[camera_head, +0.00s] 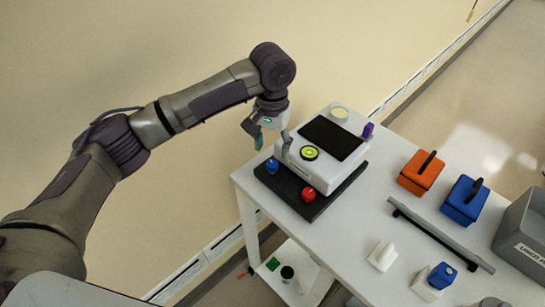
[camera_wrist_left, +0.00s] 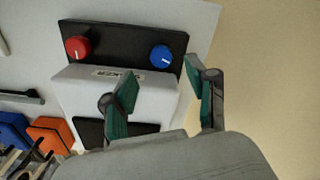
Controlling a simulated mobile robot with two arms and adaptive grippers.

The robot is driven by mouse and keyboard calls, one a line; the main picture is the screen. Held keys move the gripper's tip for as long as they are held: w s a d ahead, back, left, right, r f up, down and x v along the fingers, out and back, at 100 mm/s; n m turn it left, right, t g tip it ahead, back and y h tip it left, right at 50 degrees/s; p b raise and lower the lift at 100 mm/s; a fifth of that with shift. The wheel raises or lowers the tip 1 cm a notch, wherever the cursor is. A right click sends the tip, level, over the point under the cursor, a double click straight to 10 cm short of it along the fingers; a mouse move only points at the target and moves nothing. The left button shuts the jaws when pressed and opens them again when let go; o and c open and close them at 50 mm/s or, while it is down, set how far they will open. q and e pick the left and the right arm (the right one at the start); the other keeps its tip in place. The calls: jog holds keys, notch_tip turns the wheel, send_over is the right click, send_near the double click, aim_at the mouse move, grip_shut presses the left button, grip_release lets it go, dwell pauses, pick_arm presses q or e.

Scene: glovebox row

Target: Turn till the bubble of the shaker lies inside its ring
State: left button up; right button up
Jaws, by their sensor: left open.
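The shaker (camera_head: 338,160) is a white box with a dark top panel, standing on a black base on the white table. Its round yellow-green bubble level (camera_head: 309,152) sits on its top near the left edge. The bubble's place in its ring is too small to tell. A blue knob (camera_head: 272,166) and a red knob (camera_head: 308,194) are on the base's front. In the left wrist view the blue knob (camera_wrist_left: 161,57) and red knob (camera_wrist_left: 78,48) also show. My left gripper (camera_head: 272,142) is open and empty above the shaker's left end, near the blue knob. My right gripper is not in view.
An orange box (camera_head: 420,175) and a blue box (camera_head: 464,202) with black handles stand right of the shaker. A long grey bar (camera_head: 440,234), small white and blue items and a grey bin (camera_head: 525,235) lie further right. A purple knob (camera_head: 368,130) sticks out at the shaker's far side.

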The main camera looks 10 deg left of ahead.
aim_at(272, 163)
pick_arm(q)
jog(key=f, duration=0.4)
jog(key=shift+w+f+p, duration=0.25)
jog(key=shift+f+p, duration=0.05)
jog(key=shift+f, duration=0.4)
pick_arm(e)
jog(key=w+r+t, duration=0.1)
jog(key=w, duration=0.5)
pick_arm(q)
jog(key=shift+s+f, duration=0.1)
jog(key=shift+f, duration=0.3)
jog(key=shift+c, duration=0.3)
jog(key=c, duration=0.5)
grip_shut()
jog(key=m+p, duration=0.1)
jog(key=p, duration=0.1)
jog(key=m+p, duration=0.2)
jog(key=shift+r, duration=0.25)
jog(key=shift+m+p, duration=0.35)
jog(key=shift+m, duration=0.25)
jog(key=shift+f+m, duration=0.25)
jog(key=shift+m, duration=0.05)
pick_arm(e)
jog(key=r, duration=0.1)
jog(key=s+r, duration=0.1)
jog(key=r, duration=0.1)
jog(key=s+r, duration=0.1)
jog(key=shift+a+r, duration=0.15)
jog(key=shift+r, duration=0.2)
